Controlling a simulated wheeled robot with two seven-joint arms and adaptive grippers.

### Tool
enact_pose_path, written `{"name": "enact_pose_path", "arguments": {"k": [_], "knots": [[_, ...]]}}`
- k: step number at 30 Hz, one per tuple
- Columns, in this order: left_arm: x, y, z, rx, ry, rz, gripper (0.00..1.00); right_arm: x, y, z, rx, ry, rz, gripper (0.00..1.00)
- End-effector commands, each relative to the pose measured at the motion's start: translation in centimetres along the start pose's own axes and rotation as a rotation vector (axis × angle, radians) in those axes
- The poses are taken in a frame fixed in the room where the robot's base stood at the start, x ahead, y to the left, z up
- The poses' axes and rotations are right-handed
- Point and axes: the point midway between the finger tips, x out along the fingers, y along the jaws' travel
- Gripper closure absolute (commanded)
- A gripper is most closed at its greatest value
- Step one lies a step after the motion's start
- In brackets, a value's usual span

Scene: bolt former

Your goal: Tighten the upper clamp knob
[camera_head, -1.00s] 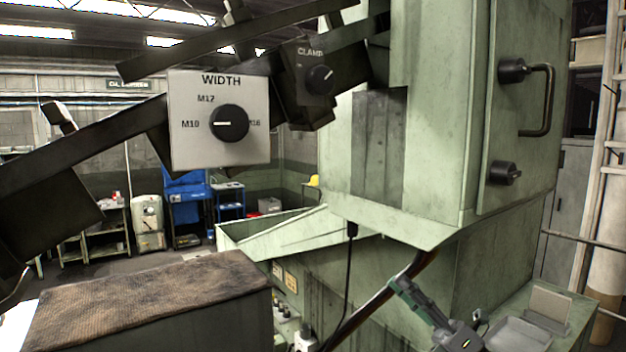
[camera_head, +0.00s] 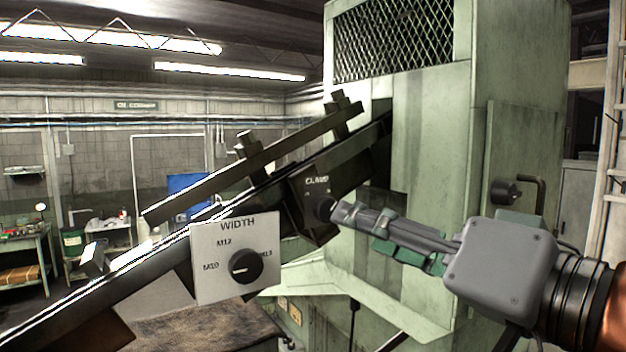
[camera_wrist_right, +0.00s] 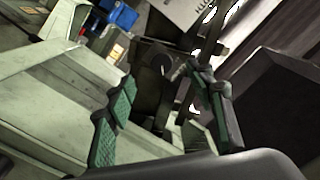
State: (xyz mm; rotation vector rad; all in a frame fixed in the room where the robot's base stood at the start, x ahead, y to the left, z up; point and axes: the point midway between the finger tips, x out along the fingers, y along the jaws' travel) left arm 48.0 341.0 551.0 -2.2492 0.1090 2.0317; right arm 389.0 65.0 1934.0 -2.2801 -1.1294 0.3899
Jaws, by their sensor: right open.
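The clamp knob (camera_head: 324,207) is a black round knob on a dark box labelled CLAMP, fixed to the sloping rail in the head view. My right gripper (camera_head: 347,213) reaches in from the right, with its fingertips at the knob's right side and partly overlapping it. I cannot tell whether they touch it. In the right wrist view the jaws (camera_wrist_right: 160,82) are open, with green pads apart and a dark rounded shape, perhaps the knob, between and beyond them. My left gripper is not in view.
A white WIDTH panel (camera_head: 213,273) with its own black knob (camera_head: 245,266) sits lower left, close to the clamp box. The sloping rail (camera_head: 120,285) crosses the left side. The green machine housing (camera_head: 430,120) stands behind my right gripper.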

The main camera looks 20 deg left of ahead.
Motion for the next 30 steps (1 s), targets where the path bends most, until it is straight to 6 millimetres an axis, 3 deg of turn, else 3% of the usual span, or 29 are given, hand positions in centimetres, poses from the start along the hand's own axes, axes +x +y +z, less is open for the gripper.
{"name": "enact_pose_path", "arguments": {"k": [5, 16, 30], "knots": [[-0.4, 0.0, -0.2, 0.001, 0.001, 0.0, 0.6, 1.0, -0.2, -0.6, -0.037, 0.02, 0.008, 0.51], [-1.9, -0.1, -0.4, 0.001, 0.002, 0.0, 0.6, 8.2, -0.3, -0.8, -0.032, 0.017, 0.005, 0.51], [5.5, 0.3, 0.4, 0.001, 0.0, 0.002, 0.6, 8.1, 0.2, -0.2, 0.667, 0.02, -0.002, 0.51]]}}
